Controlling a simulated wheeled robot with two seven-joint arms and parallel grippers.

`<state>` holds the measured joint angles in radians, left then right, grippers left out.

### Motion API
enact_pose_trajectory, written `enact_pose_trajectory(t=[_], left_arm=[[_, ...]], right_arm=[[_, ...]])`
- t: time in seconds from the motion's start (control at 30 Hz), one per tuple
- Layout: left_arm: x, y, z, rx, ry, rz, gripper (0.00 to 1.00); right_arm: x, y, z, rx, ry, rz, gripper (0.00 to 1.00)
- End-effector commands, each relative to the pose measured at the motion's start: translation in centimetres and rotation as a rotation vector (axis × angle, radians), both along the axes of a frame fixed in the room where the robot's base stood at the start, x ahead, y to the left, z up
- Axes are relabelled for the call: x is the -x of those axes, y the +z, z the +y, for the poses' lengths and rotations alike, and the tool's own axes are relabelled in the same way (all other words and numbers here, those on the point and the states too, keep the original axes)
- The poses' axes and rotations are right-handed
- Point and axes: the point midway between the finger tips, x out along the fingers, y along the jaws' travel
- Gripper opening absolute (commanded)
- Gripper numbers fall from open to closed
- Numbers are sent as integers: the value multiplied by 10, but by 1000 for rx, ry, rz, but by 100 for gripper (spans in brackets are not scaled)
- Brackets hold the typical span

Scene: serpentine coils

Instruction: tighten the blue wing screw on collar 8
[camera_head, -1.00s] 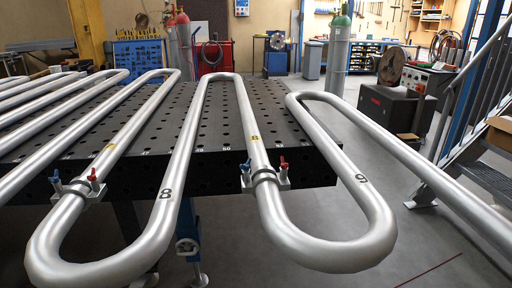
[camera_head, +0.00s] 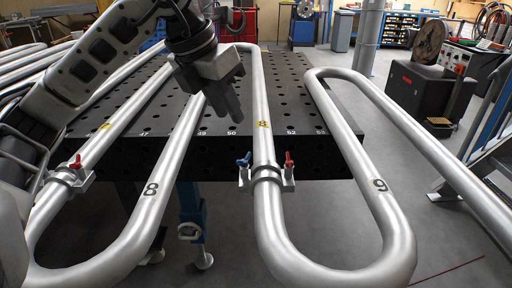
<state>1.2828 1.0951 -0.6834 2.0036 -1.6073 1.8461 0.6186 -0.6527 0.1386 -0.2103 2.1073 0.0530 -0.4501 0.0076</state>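A dark collar (camera_head: 267,171) clamps around the silver pipe in the middle, at the table's front edge. A yellow tag (camera_head: 264,125), probably marked 8, is on the pipe above it. A blue wing screw (camera_head: 244,160) stands upright on the collar's left side, and a red wing screw (camera_head: 289,159) on its right. My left gripper (camera_head: 232,108) reaches in from the upper left, pointing down, above the table and up-left of the blue screw, apart from it. Its fingers look close together, but the gap cannot be judged. My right gripper is out of view.
The silver serpentine pipe (camera_head: 154,200) has bends hanging past the front edge of the perforated black table (camera_head: 310,120). Black 8 and 9 mark the bends.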

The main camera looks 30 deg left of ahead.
Motion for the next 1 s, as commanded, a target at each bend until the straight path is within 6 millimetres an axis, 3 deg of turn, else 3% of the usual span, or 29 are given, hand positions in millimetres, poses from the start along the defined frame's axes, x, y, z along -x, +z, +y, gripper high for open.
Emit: enact_pose_trajectory(t=[0.1, 0.23, 0.7, 1.0], left_arm=[[2, 7, 22, -65, 74, -20, 27], [-2, -2, 25, -76, 85, -19, 27], [-38, -92, 18, -72, 78, -17, 27], [-55, -130, 16, -72, 79, -20, 27]], right_arm=[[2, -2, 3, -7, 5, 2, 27], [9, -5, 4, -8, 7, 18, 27], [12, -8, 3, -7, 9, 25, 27], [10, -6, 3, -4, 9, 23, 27]])
